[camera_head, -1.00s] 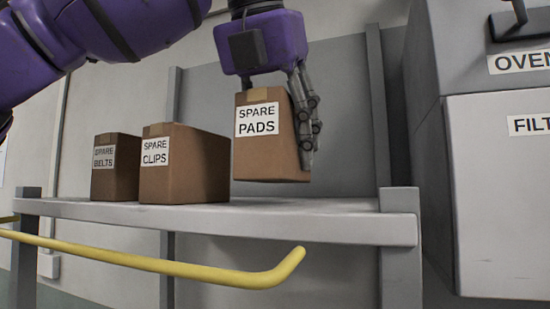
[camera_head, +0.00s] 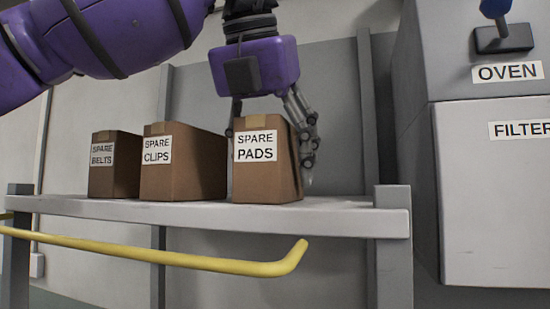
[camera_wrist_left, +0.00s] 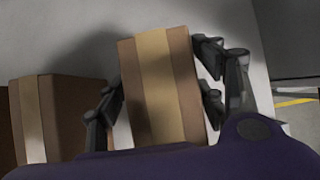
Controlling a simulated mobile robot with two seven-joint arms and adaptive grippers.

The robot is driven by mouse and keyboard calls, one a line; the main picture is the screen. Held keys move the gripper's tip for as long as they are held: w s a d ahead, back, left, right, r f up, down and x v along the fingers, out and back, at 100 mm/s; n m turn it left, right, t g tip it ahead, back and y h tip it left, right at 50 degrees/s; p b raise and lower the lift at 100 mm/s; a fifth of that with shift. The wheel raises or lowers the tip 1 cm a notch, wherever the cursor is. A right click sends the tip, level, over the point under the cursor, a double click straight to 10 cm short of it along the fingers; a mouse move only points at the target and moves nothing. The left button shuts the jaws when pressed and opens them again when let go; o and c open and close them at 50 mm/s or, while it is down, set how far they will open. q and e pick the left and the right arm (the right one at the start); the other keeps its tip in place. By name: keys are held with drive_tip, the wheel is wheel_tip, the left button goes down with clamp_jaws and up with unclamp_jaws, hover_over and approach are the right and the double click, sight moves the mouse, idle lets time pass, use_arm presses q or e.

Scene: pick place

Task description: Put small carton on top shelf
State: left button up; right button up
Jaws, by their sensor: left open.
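The small carton labelled SPARE PADS (camera_head: 266,178) stands upright on the grey top shelf (camera_head: 335,217), at the right of the row. My left gripper (camera_head: 272,135) is above it, with its open fingers on either side of the carton. In the left wrist view the carton (camera_wrist_left: 160,85) with its tan tape strip lies between the fingers (camera_wrist_left: 165,95); a gap shows at the right fingers, and the left finger is close to its side. My right gripper is in neither view.
A SPARE CLIPS carton (camera_head: 190,180) stands close on the left, with a SPARE BELTS carton (camera_head: 114,180) beyond it. A yellow rail (camera_head: 200,262) runs below the shelf front. A grey OVEN and FILTER cabinet (camera_head: 480,190) stands at the right. Some bare shelf lies right of the small carton.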

use_arm(q)
drive_tip(key=v, duration=1.2)
